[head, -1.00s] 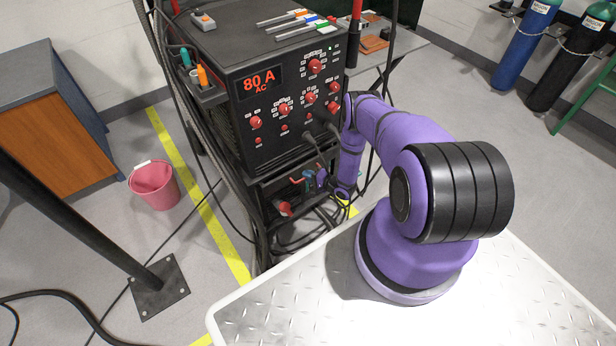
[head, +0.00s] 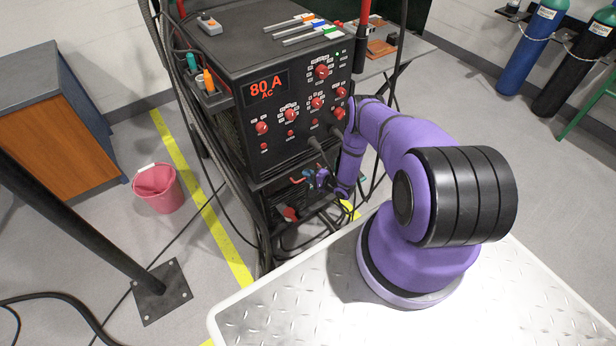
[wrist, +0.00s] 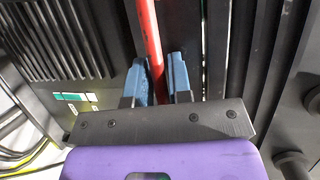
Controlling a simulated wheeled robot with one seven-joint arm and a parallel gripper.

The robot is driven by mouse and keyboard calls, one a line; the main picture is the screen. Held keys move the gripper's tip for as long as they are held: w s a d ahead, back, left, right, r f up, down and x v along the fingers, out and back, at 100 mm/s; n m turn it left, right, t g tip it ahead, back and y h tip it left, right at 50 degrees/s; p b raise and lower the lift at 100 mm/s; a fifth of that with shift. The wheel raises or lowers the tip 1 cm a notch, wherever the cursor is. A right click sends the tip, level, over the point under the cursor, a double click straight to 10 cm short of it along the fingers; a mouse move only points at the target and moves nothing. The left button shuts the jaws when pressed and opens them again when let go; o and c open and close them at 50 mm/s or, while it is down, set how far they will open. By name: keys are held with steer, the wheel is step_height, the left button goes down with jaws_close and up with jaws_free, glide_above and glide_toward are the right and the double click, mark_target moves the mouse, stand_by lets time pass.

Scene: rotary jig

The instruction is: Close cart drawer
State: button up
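The cart (head: 262,215) is a dark rack carrying a black welding power source (head: 290,115) that reads 80 A AC. How far the drawer stands out is hard to tell behind cables and my arm. My gripper (head: 320,178) is low at the cart's front, beside those items. In the wrist view its two blue fingers (wrist: 157,75) are apart, with a red rod (wrist: 149,35) showing between or behind them. I see no clear contact with the drawer.
Black cables hang along the cart's left and front. A pink bucket (head: 158,188), a wooden cabinet (head: 50,130) and a dark post stand to the left. Gas cylinders (head: 527,50) stand at the back right. The floor between cart and cylinders is mostly clear.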

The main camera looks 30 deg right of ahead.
steer(key=shift+w+r, duration=0.1)
steer(key=shift+w, duration=0.05)
steer(key=v, duration=1.1)
